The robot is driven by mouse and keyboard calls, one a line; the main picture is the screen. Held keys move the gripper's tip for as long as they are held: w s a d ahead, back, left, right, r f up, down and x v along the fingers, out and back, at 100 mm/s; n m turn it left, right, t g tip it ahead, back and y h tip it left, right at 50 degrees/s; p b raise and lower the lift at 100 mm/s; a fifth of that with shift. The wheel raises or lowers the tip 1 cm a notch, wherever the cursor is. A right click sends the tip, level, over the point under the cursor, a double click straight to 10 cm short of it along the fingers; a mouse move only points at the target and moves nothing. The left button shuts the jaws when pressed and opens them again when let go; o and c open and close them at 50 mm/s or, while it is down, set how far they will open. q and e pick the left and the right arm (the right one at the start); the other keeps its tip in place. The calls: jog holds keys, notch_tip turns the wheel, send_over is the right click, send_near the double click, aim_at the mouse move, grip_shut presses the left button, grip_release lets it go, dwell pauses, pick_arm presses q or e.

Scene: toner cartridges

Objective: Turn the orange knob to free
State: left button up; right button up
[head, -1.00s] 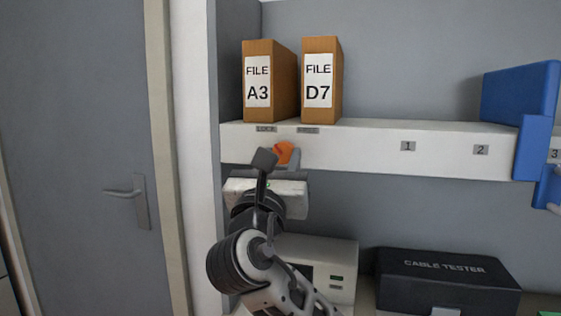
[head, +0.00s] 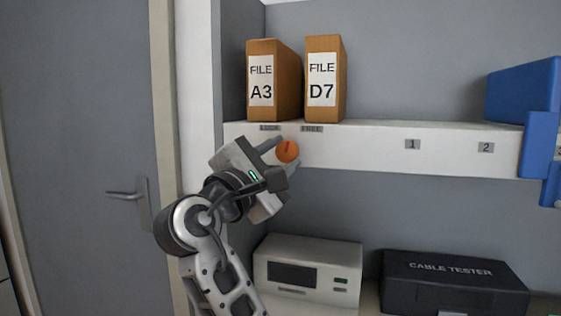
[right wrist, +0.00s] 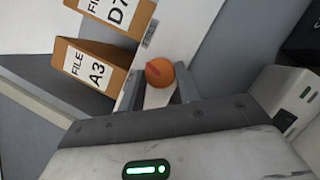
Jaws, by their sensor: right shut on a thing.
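The orange knob (head: 288,152) sits on the front edge of the white shelf, below the small labels LOCK (head: 270,128) and FREE (head: 312,129). It has a red mark, which in the head view points roughly up, between the labels. My right gripper (head: 283,157) is rolled over and shut on the knob, one finger on each side. In the right wrist view the knob (right wrist: 160,72) shows round between the two fingers (right wrist: 162,88), with its red mark visible. My left gripper is not in view.
Files A3 (head: 262,80) and D7 (head: 322,80) stand on the shelf (head: 370,145) above the knob. Blue objects (head: 538,145) are at the shelf's right end. A white device (head: 308,272) and a black cable tester case (head: 455,282) sit below. A grey door (head: 85,120) is left.

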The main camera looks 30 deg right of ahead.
jog(key=m+g, duration=0.1)
jog(key=m, duration=0.1)
jog(key=m+y, duration=0.1)
jog(key=m, duration=0.2)
jog(key=shift+a+r+g, duration=0.1)
jog(key=shift+g, duration=0.3)
jog(key=shift+m+g, duration=0.3)
jog(key=shift+m, duration=0.4)
jog(key=shift+y, duration=0.3)
jog(key=o, duration=1)
jog(key=shift+c, duration=0.2)
jog(key=shift+r, duration=0.1)
